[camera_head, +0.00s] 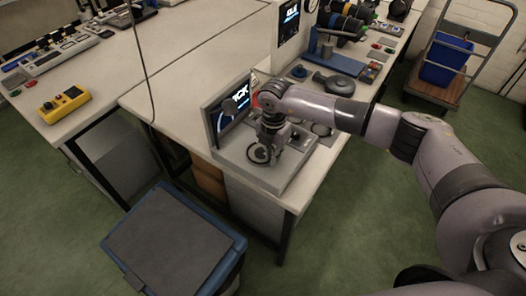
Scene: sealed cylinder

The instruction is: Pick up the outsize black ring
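A dark ring with a pale centre (259,154) is on top of the grey console (228,157) at the near end of the bench. I take it for the outsize black ring, but it is small and partly covered. My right arm reaches in from the right, and my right gripper (270,152) points down at the ring, over or against it. The fingers are too small and dark to show whether they are open or shut, or whether they touch the ring. My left gripper is not in view.
A small screen (231,108) stands at the console's back left. A dark round object (340,85) and a blue-based device (327,60) lie farther back on the bench. A yellow box (64,103) is on the left. A blue bin with a grey lid (172,245) stands on the floor in front.

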